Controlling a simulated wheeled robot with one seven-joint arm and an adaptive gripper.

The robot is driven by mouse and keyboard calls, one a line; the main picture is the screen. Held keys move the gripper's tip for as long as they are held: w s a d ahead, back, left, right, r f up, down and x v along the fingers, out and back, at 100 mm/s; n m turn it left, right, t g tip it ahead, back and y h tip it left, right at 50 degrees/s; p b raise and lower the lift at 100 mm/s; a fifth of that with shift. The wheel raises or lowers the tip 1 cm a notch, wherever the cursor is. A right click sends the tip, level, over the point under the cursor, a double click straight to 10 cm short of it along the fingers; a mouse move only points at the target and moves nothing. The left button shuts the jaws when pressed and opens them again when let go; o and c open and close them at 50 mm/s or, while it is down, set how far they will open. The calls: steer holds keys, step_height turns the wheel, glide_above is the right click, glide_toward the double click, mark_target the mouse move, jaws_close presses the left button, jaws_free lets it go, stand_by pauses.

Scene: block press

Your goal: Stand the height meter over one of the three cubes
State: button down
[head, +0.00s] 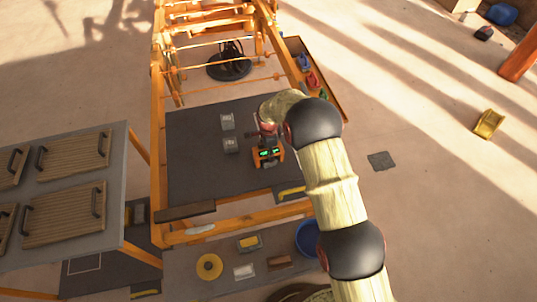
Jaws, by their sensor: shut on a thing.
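The height meter (268,157), an orange device with green lit displays, is at the right part of the dark table (195,178). My gripper (267,138) is just behind it in the picture and is shut on it; the fingers are small and partly hidden by my arm. Two grey cubes show on the table to the left of the meter, a back cube (227,121) and a front cube (230,145). The third cube cannot be made out. I cannot tell whether the meter touches the table or what is beneath it.
An orange wooden frame (157,110) surrounds the table and rises behind it. A tray with coloured items (312,80) runs along the right. A grey cabinet top with wooden panels (65,215) stands at left. A lower shelf (215,285) in front holds several small things. The table's left part is clear.

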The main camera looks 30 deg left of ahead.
steer(key=c, duration=1.6)
jaws_free()
steer(key=shift+s+d+f, duration=0.4)
steer(key=shift+s+f, duration=0.1)
steer(key=shift+f, duration=0.25)
steer(key=shift+o, duration=1.3)
steer(key=shift+f, duration=0.15)
steer(key=o, duration=0.4)
steer(key=shift+w+a+r, duration=0.15)
steer(key=shift+r, duration=0.05)
steer(key=shift+c, duration=0.2)
steer(key=shift+w+r, duration=0.1)
steer(key=shift+a+r, duration=0.1)
steer(key=shift+r+p, duration=0.45)
step_height(320, 180, up, 12)
steer(key=shift+w+r+p, duration=0.1)
steer(key=shift+r+p, duration=0.15)
steer(key=shift+p, duration=0.8)
